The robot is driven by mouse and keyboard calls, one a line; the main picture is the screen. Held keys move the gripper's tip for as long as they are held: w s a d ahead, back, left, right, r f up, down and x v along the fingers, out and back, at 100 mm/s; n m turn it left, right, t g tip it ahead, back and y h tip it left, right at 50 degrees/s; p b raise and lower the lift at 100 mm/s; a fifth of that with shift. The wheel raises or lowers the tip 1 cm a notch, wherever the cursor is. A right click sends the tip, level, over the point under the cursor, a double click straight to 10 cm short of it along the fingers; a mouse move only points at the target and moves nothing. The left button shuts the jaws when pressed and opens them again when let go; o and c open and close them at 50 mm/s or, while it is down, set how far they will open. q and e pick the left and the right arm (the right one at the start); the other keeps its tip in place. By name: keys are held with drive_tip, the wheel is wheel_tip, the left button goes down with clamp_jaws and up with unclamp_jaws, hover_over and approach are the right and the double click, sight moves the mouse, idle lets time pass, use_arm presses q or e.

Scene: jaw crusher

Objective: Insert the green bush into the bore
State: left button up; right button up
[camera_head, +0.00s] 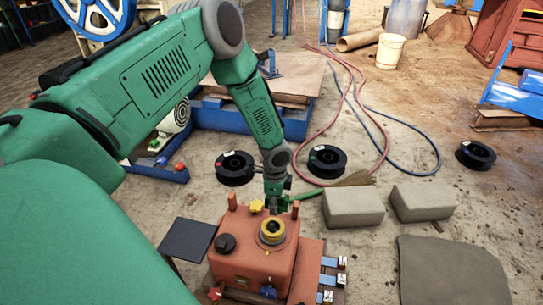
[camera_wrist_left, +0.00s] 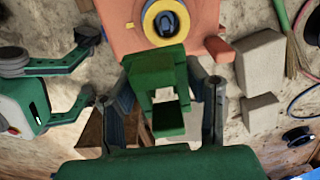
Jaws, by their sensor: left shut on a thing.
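The orange machine block (camera_head: 255,262) stands in front of me. On its top is the bore, ringed in yellow (camera_head: 272,231); the ring also shows at the top of the left wrist view (camera_wrist_left: 148,22). My left gripper (camera_head: 277,198) is over the far edge of the block, just beyond the bore. In the left wrist view its two dark fingers are shut on a green blocky piece, the green bush (camera_wrist_left: 158,62). The bush looks apart from the bore. A second gripper, my right (camera_wrist_left: 92,66), is at the left of the wrist view, open and empty.
Two orange pegs and a yellow knob (camera_head: 256,206) rise near the bore. A dark plate (camera_head: 187,240) is left of the block, and blue-and-white clamps (camera_head: 329,279) are right. Grey blocks (camera_head: 352,206), a broom (camera_head: 355,179) and black reels (camera_head: 235,168) lie beyond.

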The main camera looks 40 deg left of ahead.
use_arm(q)
drive_tip(key=shift+w+a+f+m, duration=0.1)
drive_tip(key=shift+a+f+m, duration=0.05)
drive_tip(key=shift+a, duration=0.45)
drive_tip(key=shift+w+a+f+m, duration=0.1)
drive_tip(key=shift+a+m, duration=0.05)
drive_tip(key=shift+a, duration=0.4)
drive_tip(key=shift+d, duration=0.1)
drive_tip(key=shift+r, duration=0.1)
drive_tip(key=b, duration=0.5)
hover_over(271, 223)
drive_tip(key=shift+s+d+f, duration=0.1)
drive_tip(key=shift+f, duration=1.7)
drive_tip(key=shift+s+d+f, duration=0.1)
drive_tip(key=shift+f, duration=1.65)
drive_tip(key=shift+f+b, duration=2.1)
drive_tip(key=shift+f, duration=0.8)
drive_tip(key=o, duration=1.5)
drive_tip(key=shift+c, duration=0.2)
